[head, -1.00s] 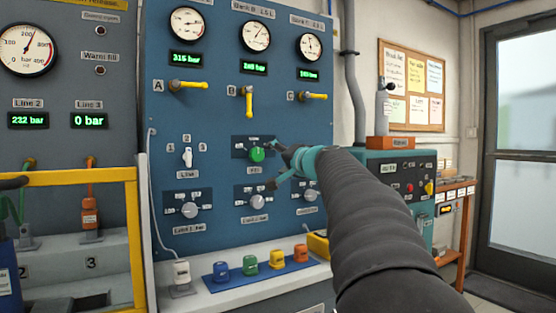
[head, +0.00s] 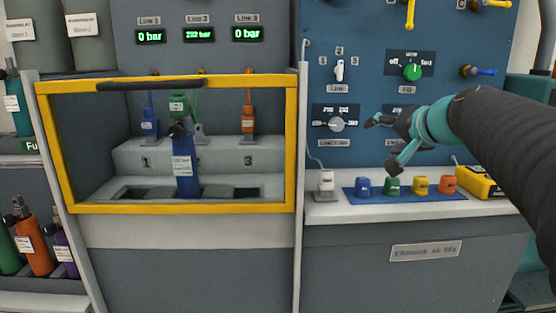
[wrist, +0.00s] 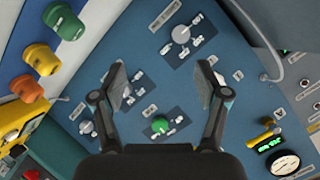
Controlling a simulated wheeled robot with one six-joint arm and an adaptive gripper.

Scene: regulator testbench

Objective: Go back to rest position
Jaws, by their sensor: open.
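My gripper (head: 384,143) is open and empty in the head view, in front of the blue panel and above the coloured caps. In the wrist view, my gripper (wrist: 166,92) has its two fingers spread, with the blue panel behind them. A green knob (head: 412,72) on the panel is up and to the right of my gripper in the head view; it also shows between the fingers in the wrist view (wrist: 160,125). Nothing is between the fingers, and they look apart from the panel.
A yellow-framed guard (head: 168,209) stands in front of a bay holding a blue cylinder (head: 184,168). Blue (head: 363,187), green (head: 392,186), yellow (head: 420,185) and orange (head: 447,184) caps sit on the ledge below my gripper. A yellow box (head: 482,184) is at the right.

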